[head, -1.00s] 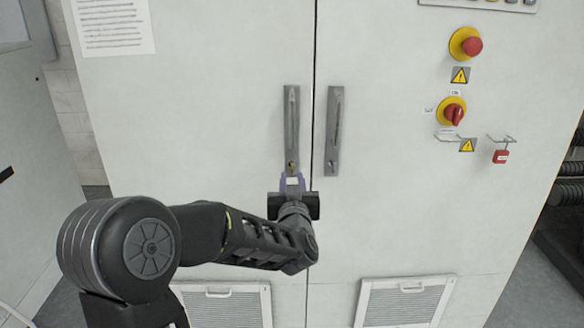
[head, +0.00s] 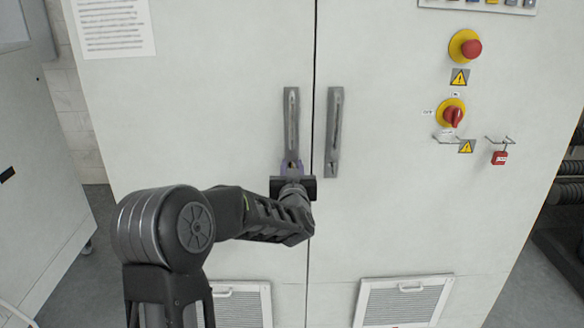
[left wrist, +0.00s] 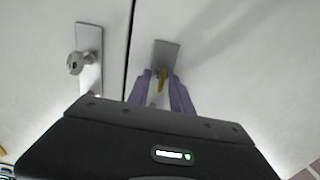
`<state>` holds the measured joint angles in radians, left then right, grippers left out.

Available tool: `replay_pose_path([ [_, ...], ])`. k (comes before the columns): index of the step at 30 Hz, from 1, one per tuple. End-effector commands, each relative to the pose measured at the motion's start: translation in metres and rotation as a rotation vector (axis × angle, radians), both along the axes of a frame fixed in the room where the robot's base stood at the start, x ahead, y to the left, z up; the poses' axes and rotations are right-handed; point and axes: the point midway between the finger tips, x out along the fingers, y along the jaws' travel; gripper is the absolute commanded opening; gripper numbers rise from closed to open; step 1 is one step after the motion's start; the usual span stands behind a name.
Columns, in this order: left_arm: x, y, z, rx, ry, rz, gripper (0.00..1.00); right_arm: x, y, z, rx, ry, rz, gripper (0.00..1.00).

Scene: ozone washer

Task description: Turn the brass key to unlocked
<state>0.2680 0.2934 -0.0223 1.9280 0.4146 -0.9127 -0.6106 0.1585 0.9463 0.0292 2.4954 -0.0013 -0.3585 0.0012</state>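The brass key (left wrist: 162,80) sits at the end of a grey handle plate (left wrist: 165,54) on the cabinet door. In the head view this plate (head: 291,115) is the left of two upright plates, and my gripper covers the key. My left gripper (head: 291,166) is at the plate's lower end. In the left wrist view its two purple fingers (left wrist: 160,78) stand one on each side of the key, with a gap between them. They look open; whether either finger touches the key is unclear. My right gripper is not in view.
The second handle plate (head: 334,130) is close on the right, across the door seam; a round knob (left wrist: 75,62) shows in the wrist view. A red emergency button (head: 472,49), red rotary switch (head: 453,116) and red padlock (head: 499,158) are farther right. Vent grilles (head: 403,302) are below.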

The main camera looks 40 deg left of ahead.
Motion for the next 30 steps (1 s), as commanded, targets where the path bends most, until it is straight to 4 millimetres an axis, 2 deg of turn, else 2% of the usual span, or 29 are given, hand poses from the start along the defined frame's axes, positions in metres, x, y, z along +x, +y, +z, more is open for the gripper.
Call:
replay_pose_path([
  [1,-0.0001,-0.0001,0.0,0.0,0.0,0.0,0.26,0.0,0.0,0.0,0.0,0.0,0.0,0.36],
  [11,-0.0003,-0.0002,-0.0001,0.0,0.0,0.0,0.0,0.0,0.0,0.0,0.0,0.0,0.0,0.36],
  [30,-0.0002,-0.0004,0.0,0.005,0.005,0.0,0.0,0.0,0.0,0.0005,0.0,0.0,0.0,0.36],
])
